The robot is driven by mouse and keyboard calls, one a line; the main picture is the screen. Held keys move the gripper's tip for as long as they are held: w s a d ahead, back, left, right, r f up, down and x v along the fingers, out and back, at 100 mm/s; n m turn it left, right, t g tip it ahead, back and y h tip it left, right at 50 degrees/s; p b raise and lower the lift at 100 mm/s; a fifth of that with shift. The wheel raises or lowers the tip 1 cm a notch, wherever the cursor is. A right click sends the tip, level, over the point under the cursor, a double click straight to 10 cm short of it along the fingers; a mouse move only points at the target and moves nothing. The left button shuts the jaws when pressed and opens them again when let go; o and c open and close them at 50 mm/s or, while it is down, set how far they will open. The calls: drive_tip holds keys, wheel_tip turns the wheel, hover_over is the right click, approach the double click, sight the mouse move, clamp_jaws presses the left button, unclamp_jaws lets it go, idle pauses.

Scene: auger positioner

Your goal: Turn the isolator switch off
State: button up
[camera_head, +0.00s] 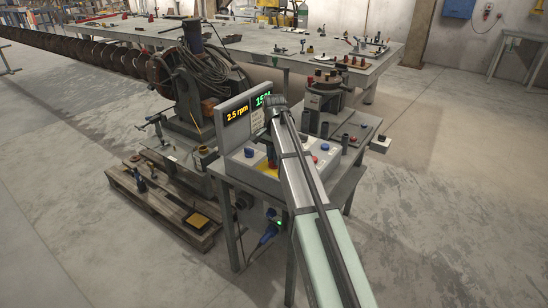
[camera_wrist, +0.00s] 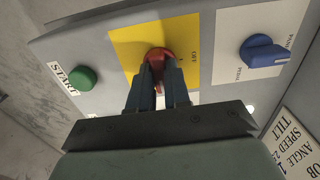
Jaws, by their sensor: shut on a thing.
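The isolator switch (camera_wrist: 159,54) is a red knob on a yellow plate (camera_wrist: 128,42) of the grey control panel. In the wrist view an OFF label is readable on the plate, to the right of the knob. My gripper (camera_wrist: 160,72) has its two dark fingers shut on the red knob from below in the picture, and they hide much of it. Its exact angle is hard to tell. In the head view, my arm reaches over the control box (camera_head: 243,177) and my gripper (camera_head: 270,146) is down at the panel, with a little red and yellow showing there.
A green START button (camera_wrist: 83,78) is left of the yellow plate and a blue selector knob (camera_wrist: 262,51) right of it. The display (camera_head: 236,116) stands upright behind the panel. Machinery (camera_head: 322,92) stands right of my arm.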

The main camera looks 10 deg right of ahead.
clamp_jaws()
drive_tip(key=shift+n, duration=0.3)
drive_tip(key=n, duration=0.3)
drive_tip(key=shift+n, duration=0.4)
drive_tip(key=n, duration=0.9)
drive_tip(key=shift+n, duration=2.2)
